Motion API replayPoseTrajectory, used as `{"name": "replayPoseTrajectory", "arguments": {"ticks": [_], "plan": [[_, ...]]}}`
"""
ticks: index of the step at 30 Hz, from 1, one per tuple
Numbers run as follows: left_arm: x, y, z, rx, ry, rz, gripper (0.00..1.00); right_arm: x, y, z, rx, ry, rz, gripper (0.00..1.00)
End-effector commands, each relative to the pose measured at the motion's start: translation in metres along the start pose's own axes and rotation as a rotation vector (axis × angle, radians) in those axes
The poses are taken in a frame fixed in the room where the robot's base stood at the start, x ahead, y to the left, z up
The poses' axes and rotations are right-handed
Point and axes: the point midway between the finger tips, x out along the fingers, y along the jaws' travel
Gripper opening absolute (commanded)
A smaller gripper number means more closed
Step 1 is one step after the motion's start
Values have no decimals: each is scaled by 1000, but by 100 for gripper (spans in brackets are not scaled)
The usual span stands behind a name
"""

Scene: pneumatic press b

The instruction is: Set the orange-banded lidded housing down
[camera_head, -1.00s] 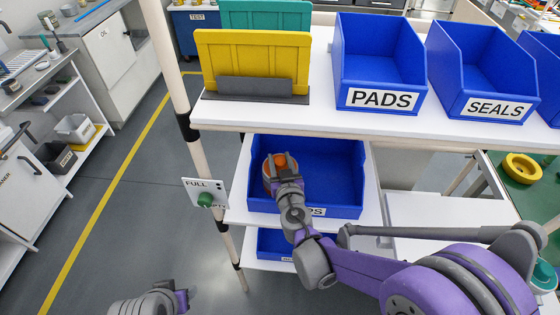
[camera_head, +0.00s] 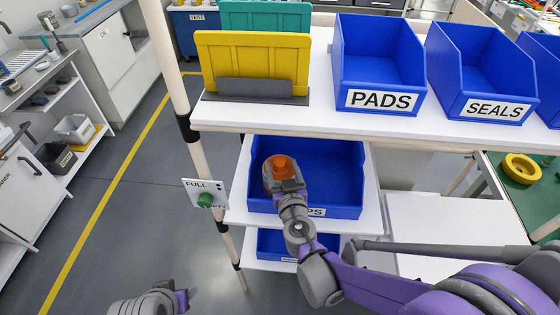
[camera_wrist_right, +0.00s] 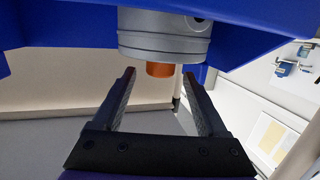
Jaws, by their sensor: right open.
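The orange-banded lidded housing (camera_head: 281,165) is in the blue bin on the middle shelf, its orange part showing above my right gripper in the head view. In the right wrist view the housing (camera_wrist_right: 165,38) shows as a grey round body with an orange stub. My right gripper (camera_wrist_right: 160,78) is open. The stub lies between or just beyond its fingertips, with clear gaps on both sides. In the head view my right gripper (camera_head: 285,184) covers the lower part of the housing.
The blue bin (camera_head: 340,200) has walls close around my right gripper, and the upper shelf (camera_head: 330,118) overhangs behind. PADS (camera_head: 378,65) and SEALS (camera_head: 482,80) bins and a yellow panel (camera_head: 255,60) stand on that shelf. A FULL sign (camera_head: 203,192) hangs at the left post.

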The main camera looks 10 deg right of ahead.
Motion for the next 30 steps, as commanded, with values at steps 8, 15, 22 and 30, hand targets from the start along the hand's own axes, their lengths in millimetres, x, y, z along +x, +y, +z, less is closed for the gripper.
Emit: {"name": "replayPoseTrajectory", "arguments": {"ticks": [8,15,22,30], "plan": [[-4,0,-3,0,2,0,50,-60,-1,0,0,0,-4,76],[-6,0,-4,0,3,0,50,-84,-1,0,-1,0,-3,76],[-6,0,-4,0,3,0,50,-88,11,0,-2,-17,35,76],[-6,0,-4,0,3,0,50,-121,98,27,-30,-317,291,76]]}}
